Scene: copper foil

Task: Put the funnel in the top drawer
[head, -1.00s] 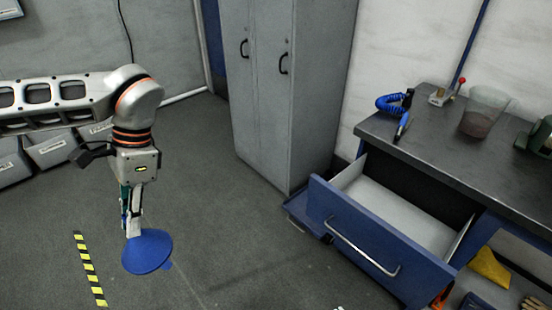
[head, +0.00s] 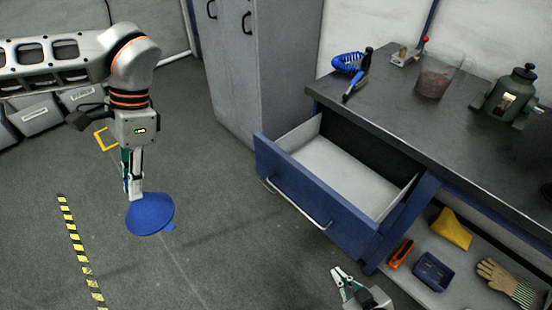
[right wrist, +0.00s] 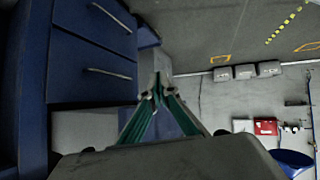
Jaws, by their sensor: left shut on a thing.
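The blue funnel (head: 150,214) hangs below my left gripper (head: 134,190), wide side down, above the floor at the left of the head view. My left gripper is shut on its upper part, which the fingers hide. The top drawer (head: 312,197) is pulled out from the workbench at centre right, and its visible inside is bare. The funnel is well to the left of the drawer, apart from it. My right gripper (head: 342,282) is low in the head view, in front of the bench. In the right wrist view its fingertips (right wrist: 159,92) meet with nothing between them.
The shelf below holds a yellow cloth (head: 452,229), a blue bin (head: 434,271) and gloves (head: 505,282). A grey cabinet (head: 262,70) stands behind. Open floor lies left of the drawer.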

